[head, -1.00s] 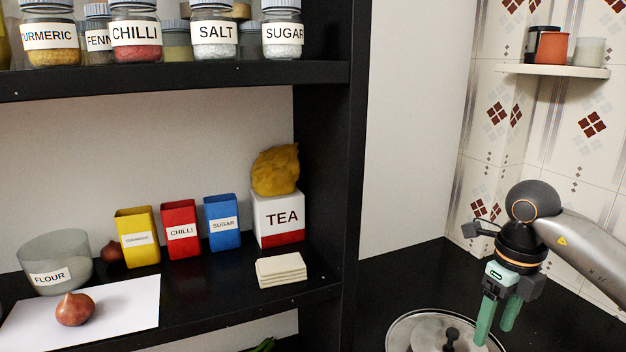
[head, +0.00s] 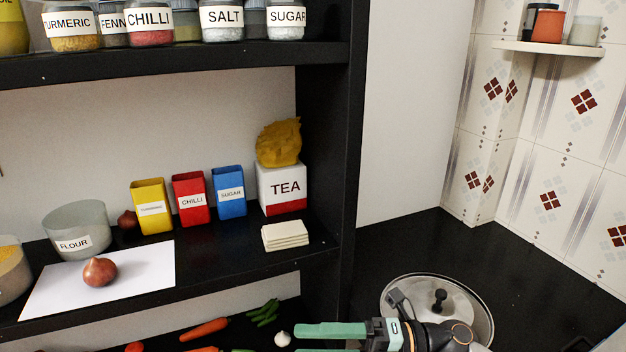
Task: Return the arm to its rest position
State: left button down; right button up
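My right gripper (head: 300,341) is at the bottom edge of the head view, with its green fingers pointing left. The fingers are apart with nothing visible between them, though the lower finger is partly cut off by the frame. My wrist is in front of the near part of a pan with a glass lid (head: 455,298) and a black knob. My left arm and gripper are out of view.
The black shelf (head: 225,258) at left holds a flour bowl (head: 77,230), an onion (head: 99,272) on a white sheet, tins, a tea box (head: 282,188) and coasters (head: 285,236). Vegetables including a carrot (head: 205,329) lie below. The black counter (head: 410,245) behind the pan is clear.

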jog(key=w+d+f+m+t+h+p, duration=0.15)
jog(key=d+f+m+t+h, duration=0.25)
jog(key=m+t, duration=0.6)
jog(key=w+d+f+m+t+h+p, duration=0.15)
jog(key=d+f+m+t+h, duration=0.4)
jog(key=m, duration=0.85)
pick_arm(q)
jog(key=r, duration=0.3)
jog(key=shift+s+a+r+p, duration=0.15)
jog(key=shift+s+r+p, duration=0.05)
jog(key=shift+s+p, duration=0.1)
pick_arm(e)
jog(key=s+d+f+m+g+h, duration=0.3)
jog(key=s+f+m, duration=0.2)
jog(key=s+f, duration=0.3)
jog(key=s+d+f+m+g+h, duration=0.3)
jog(key=s+d+f+m, duration=0.1)
jog(key=s+f, duration=0.4)
notch_tip(320, 180, down, 2)
jog(key=shift+m, duration=0.9)
jog(key=shift+h, duration=0.25)
